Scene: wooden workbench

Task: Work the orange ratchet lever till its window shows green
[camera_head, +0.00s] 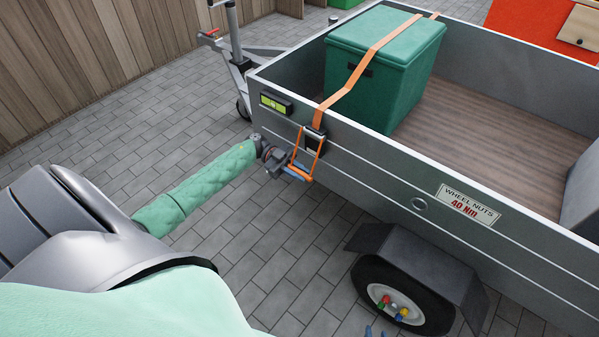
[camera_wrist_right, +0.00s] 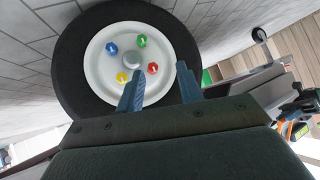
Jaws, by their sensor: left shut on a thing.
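The orange ratchet lever (camera_head: 319,147) hangs from a dark ratchet on the trailer's side wall, at the lower end of the orange strap (camera_head: 371,57). My left gripper (camera_head: 297,172) is shut on the lever's lower end, which points down and outward from the wall. A small dark box with a yellow-green face (camera_head: 275,104) is on the wall left of the ratchet; I cannot tell if this is the lever's window. My right gripper (camera_wrist_right: 160,88) is open and empty, facing the wheel; its blue fingertips barely show at the bottom of the head view.
The strap crosses a green chest (camera_head: 400,75) in the grey trailer (camera_head: 375,165). The wheel (camera_head: 380,287), with coloured nuts, sits under a fender (camera_head: 425,262), right of the lever. A sign (camera_head: 468,204) is on the wall. Paving (camera_head: 240,235) before the trailer is clear.

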